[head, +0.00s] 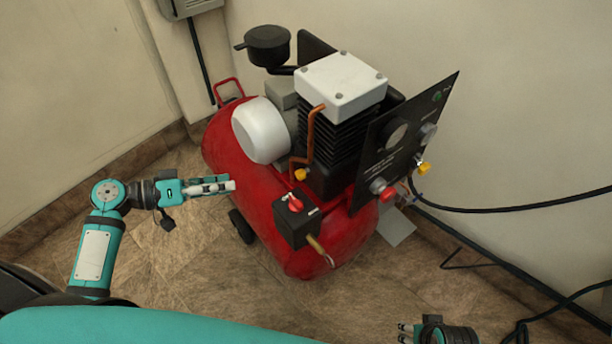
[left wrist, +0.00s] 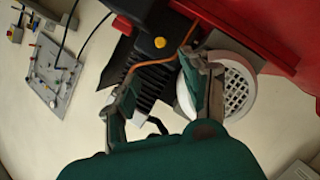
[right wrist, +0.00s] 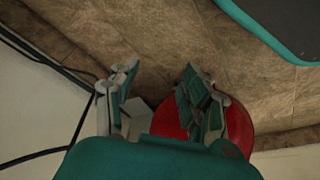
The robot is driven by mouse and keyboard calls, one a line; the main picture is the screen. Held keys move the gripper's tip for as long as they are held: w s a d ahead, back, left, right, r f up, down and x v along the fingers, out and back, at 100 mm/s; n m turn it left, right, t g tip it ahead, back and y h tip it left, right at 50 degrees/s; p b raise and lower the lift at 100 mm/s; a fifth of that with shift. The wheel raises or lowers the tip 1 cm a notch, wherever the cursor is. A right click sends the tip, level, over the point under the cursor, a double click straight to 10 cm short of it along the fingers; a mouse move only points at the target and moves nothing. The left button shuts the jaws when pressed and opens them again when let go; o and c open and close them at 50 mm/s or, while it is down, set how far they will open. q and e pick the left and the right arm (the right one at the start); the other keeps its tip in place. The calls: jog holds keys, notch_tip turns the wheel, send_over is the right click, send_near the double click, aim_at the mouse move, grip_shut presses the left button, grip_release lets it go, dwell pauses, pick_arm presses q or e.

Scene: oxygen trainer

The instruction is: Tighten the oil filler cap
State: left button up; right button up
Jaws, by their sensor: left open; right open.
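The yellow oil filler cap (head: 300,175) sits low on the black pump block of the red compressor, beside a copper pipe. It also shows in the left wrist view (left wrist: 160,42), beyond the fingertips. I cannot tell how tight it is. My left gripper (head: 233,184) is open and empty at the left side of the red tank (head: 265,190), left of the cap and apart from it. In the left wrist view its fingers (left wrist: 150,82) stand wide apart. My right gripper (head: 403,333) is low at the bottom edge, open and empty, far from the cap.
The white motor cover (head: 262,130) and copper pipe (head: 310,135) stand close to the cap. A black switch box (head: 296,220) with a red knob is in front, and a black panel (head: 400,140) rises at right. Cables run along the right wall. Tiled floor at left is clear.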

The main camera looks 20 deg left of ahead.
aim_at(297, 176)
pick_arm(q)
jog(key=b+x, duration=0.1)
jog(key=x, duration=1.5)
jog(key=shift+a, duration=0.1)
jog(key=shift+w+d+f, duration=0.25)
jog(key=shift+w+d, duration=0.1)
jog(key=shift+d, duration=0.2)
pick_arm(e)
notch_tip(297, 176, up, 3)
jog(key=shift+w+r, duration=0.15)
pick_arm(q)
jog(key=shift+c, duration=0.4)
pick_arm(e)
jog(key=shift+d, duration=0.1)
pick_arm(q)
grip_shut()
